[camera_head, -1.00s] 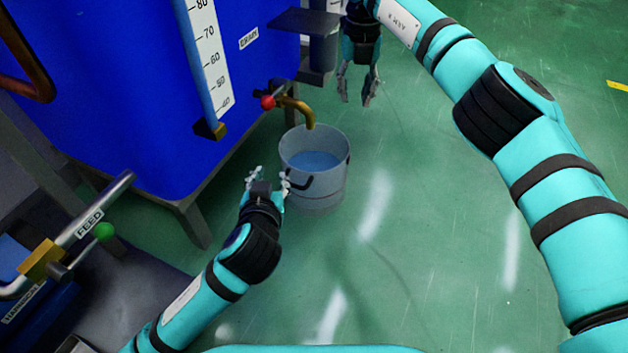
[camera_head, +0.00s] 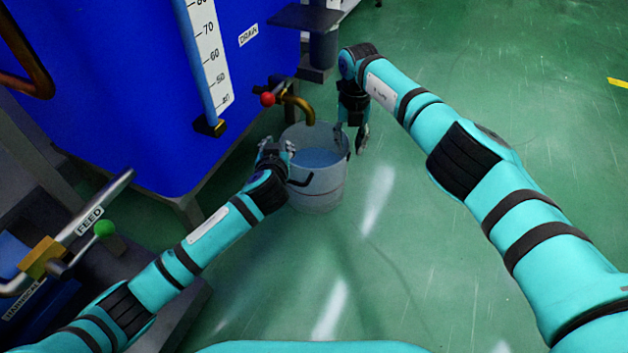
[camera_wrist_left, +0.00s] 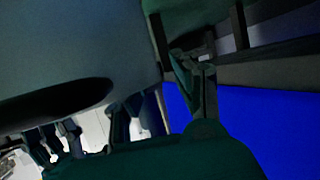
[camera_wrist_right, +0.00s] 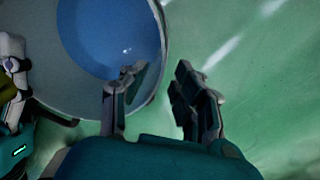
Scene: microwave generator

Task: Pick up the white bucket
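The white bucket (camera_head: 317,188) stands upright on the floor under the brass drain spout, with blue liquid (camera_head: 318,159) inside. It has a dark handle on the side. My left gripper (camera_head: 277,146) is open at the bucket's left side, near the rim. In the left wrist view the bucket wall (camera_wrist_left: 70,40) fills the upper left. My right gripper (camera_head: 350,134) is open, pointing down at the bucket's right rim. In the right wrist view the bucket's rim (camera_wrist_right: 160,45) passes near the gap between the right fingers (camera_wrist_right: 157,75); contact cannot be told.
A blue tank (camera_head: 120,90) with a level gauge stands behind and left. The drain tap with a red knob (camera_head: 267,99) and brass spout (camera_head: 303,107) hangs just above the bucket. A feed pipe (camera_head: 95,215) is at left. The floor at right is clear.

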